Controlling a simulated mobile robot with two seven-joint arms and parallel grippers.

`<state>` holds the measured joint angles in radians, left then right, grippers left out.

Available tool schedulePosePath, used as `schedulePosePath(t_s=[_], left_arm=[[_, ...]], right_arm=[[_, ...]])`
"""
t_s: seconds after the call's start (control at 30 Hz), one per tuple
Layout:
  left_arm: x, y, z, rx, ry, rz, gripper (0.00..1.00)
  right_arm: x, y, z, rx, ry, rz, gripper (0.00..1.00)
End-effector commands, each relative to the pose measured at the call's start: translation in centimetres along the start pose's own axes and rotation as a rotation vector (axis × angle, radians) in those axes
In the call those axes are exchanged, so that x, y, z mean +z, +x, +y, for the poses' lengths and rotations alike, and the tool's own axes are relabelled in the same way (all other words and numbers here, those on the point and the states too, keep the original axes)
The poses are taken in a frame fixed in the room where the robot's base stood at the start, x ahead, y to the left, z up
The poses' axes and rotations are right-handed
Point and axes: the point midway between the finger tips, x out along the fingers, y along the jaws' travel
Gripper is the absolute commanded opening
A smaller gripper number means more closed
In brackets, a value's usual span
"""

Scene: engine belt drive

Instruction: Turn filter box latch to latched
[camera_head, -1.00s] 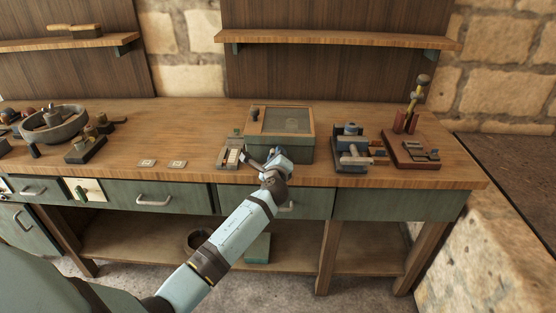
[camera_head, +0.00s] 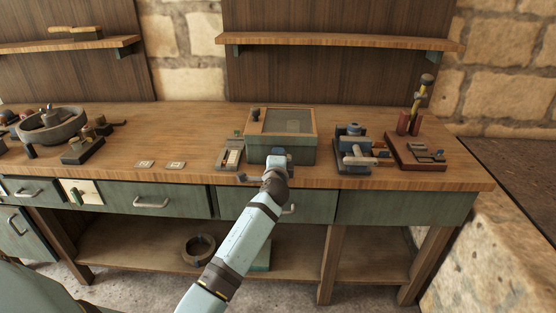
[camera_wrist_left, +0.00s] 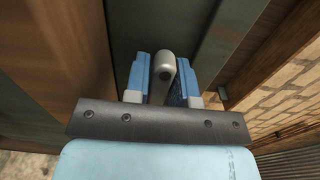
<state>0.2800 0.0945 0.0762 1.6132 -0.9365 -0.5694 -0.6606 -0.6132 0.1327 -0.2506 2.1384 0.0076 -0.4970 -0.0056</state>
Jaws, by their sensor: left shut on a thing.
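The filter box (camera_head: 292,152) is a green box with a wood-framed lid and a dark window, standing closed on the bench. My left gripper (camera_head: 277,162) is at its front face and hides the latch in the head view. In the left wrist view, the blue fingers of my left gripper (camera_wrist_left: 162,82) are on both sides of a grey rounded lever, the latch (camera_wrist_left: 162,64), and are shut on it. The lever's base and exact angle are hard to tell. My right gripper is not in view.
A small device with a pale panel (camera_head: 229,157) stands just left of the box. A vise-like fixture (camera_head: 352,150) and a red-brown stand (camera_head: 415,152) are to the right. Two small plates (camera_head: 175,166) lie on the bench at left, with clear wood around them.

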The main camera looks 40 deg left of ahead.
Motion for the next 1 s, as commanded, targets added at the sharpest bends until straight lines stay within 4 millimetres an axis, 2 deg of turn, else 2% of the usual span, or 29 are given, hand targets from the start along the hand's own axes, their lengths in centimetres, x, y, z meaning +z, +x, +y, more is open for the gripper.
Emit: schedulePosePath(t_s=[0.53, 0.57, 0.63, 1.0], left_arm=[[-0.02, -0.04, 0.12, 0.002, -0.027, 0.0, 0.0], [-0.02, -0.04, 0.12, 0.002, -0.027, 0.0, 0.26], [-0.02, -0.04, 0.12, 0.002, -0.027, 0.0, 0.42], [0.01, 0.0, 0.04, 0.001, -0.026, 0.0, 0.44]], right_arm=[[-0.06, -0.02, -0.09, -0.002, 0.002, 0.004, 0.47], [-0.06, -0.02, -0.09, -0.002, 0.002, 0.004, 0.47], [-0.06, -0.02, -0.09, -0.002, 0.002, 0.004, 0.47], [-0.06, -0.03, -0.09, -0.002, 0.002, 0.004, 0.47]])
